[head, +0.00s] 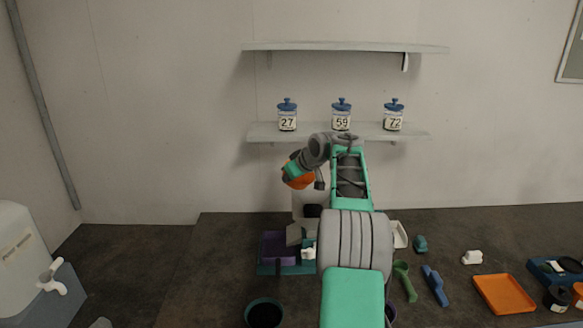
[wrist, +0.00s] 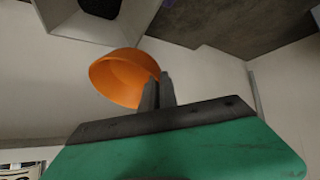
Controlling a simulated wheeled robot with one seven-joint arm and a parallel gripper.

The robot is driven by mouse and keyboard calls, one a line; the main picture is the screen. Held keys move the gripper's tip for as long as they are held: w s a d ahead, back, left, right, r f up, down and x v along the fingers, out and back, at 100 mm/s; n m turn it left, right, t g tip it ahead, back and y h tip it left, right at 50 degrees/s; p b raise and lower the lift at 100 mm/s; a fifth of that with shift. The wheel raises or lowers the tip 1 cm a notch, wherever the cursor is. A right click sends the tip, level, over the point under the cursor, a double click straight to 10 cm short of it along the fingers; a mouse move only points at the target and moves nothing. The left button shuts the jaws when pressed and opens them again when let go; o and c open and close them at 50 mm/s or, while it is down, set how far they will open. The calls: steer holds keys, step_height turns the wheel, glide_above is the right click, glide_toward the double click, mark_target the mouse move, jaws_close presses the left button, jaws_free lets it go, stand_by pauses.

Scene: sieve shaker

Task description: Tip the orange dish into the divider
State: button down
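My gripper (wrist: 158,92) is shut on the rim of the orange dish (wrist: 112,78), whose hollow inside shows in the wrist view. In the head view the dish (head: 299,183) is held in the air, tilted, below the level of the lower shelf. A pale, boxy body (head: 299,203), which looks like the divider, stands below the dish on the worktop, partly hidden by my arm. In the wrist view a light grey funnel-like top with a dark opening (wrist: 70,14) shows beside the dish, apart from it. I cannot see whether the dish holds anything.
A purple tray (head: 268,246) and a dark cup (head: 264,314) are left of my arm. A green scoop (head: 404,281), a blue tool (head: 435,286) and an orange tray (head: 504,294) lie right. Labelled jars (head: 287,116) stand on the lower shelf (head: 262,132).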

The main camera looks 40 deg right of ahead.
steer(key=shift+w+a+r+g, duration=0.1)
steer(key=shift+w+r+g, duration=0.1)
steer(key=shift+g, duration=0.2)
steer(key=shift+s+f, duration=0.1)
steer(key=shift+f, duration=0.15)
steer(key=shift+h, duration=0.3)
steer(key=g+p, duration=0.1)
steer(key=g, duration=0.1)
steer(key=f+n+g+h+p, duration=0.1)
steer(key=g+p, duration=0.1)
steer(key=shift+w, duration=0.2)
